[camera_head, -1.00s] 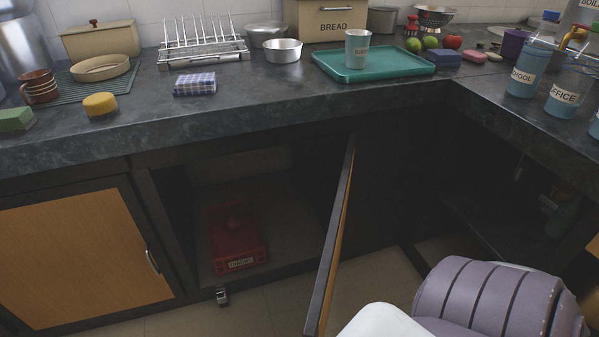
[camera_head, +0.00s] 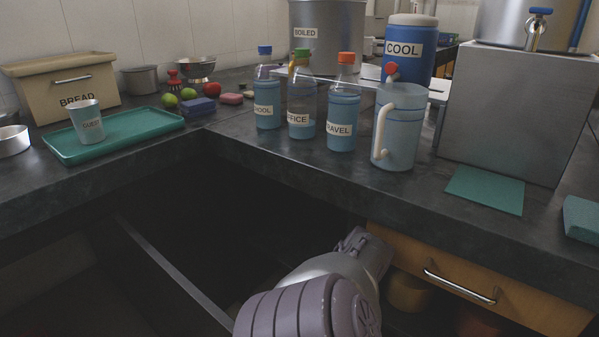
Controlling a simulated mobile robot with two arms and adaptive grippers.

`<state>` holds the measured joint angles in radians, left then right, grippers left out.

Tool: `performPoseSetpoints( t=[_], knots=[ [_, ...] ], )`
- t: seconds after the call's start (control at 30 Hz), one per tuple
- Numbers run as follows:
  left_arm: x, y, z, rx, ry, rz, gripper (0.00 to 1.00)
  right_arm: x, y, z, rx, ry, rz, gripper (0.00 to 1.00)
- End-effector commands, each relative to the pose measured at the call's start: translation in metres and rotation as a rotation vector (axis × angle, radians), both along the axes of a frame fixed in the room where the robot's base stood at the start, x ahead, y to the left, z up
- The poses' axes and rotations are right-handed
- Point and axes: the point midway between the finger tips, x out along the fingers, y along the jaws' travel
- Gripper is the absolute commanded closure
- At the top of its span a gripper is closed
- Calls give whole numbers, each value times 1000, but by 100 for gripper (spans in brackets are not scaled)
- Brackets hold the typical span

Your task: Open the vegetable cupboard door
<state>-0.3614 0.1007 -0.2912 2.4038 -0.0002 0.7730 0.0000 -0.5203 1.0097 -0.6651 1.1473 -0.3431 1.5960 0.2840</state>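An open cupboard door (camera_head: 172,272) stands out from under the left counter and is seen nearly edge-on from above. To its left is a dim cupboard opening, and no label shows on the door. My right arm comes in from the bottom middle. Its gripper (camera_head: 355,240) is below the right counter's edge, close to the left end of a wooden drawer front. It is apart from the open door. Its fingers are small and partly hidden by the arm, so I cannot tell whether they are open. My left gripper is not in view.
The drawer front (camera_head: 478,287) has a metal handle (camera_head: 460,288), with a dark shelf space holding a yellowish bowl (camera_head: 408,292) beside it. Labelled bottles (camera_head: 343,108) and a jug (camera_head: 398,130) stand on the counter. A green tray (camera_head: 120,135) holds a cup (camera_head: 87,122).

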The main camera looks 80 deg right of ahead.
Motion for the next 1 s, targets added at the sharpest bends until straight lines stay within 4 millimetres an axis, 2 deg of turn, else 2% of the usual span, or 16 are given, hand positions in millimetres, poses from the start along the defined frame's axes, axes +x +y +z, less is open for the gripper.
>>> performPoseSetpoints(
  t=[0.4, 0.43, 0.57, 0.6, 0.87, 1.0],
  knots=[
    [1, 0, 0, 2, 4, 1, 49, 0, -1, -2, -7, 3, -1, 100],
    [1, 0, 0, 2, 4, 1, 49, 0, -1, -2, -7, 3, -1, 89],
    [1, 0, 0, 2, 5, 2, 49, 0, -1, -2, -6, 2, -1, 67],
    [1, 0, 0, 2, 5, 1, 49, 0, -1, -2, -6, 2, -1, 64],
    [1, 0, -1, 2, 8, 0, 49, 1, -1, -1, -4, 0, -2, 64],
    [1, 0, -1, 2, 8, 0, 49, 0, -9, -1, -5, 0, -2, 64]
  ],
)
